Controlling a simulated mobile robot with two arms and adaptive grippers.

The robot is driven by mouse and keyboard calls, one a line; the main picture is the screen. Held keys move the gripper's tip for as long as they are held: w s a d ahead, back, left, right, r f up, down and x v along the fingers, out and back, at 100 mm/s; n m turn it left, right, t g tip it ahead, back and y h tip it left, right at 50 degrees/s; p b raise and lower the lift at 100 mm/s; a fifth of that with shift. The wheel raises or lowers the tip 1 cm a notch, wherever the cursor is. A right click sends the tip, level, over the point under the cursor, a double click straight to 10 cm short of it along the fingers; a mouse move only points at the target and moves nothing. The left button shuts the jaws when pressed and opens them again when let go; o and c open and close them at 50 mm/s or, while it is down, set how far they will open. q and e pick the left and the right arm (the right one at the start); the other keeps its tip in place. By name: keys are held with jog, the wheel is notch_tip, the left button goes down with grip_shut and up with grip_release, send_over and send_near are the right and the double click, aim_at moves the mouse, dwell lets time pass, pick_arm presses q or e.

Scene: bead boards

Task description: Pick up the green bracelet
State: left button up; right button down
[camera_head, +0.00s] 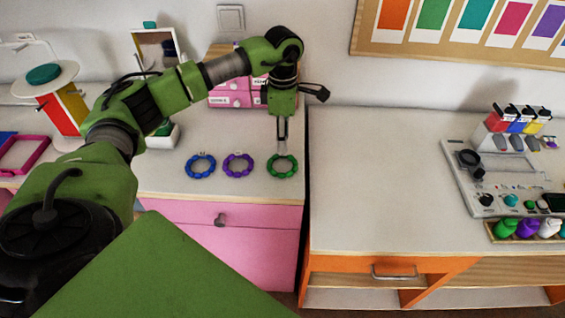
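The green bracelet (282,176) lies on the left counter near its right edge, at the right end of a row of bracelets. My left gripper (283,151) points straight down at the far side of the green bracelet, its fingertips at or just above the rim. The fingers look narrow and close together. I cannot tell whether they touch or hold the bracelet. My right gripper is not in view.
A purple bracelet (238,175) and a blue bracelet (201,176) lie left of the green one. A pink drawer box (229,100) stands behind. A gap separates this counter from the right counter (375,180), which is mostly clear and carries a grey board (458,192).

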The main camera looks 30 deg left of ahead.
pick_arm(q)
notch_tip(320, 180, down, 4)
jog(key=shift+d+r+p, duration=0.1)
jog(key=shift+r+p, duration=0.05)
jog(key=shift+p, duration=0.75)
jog(key=shift+f, duration=0.55)
grip_shut()
jog(key=shift+w, duration=0.1)
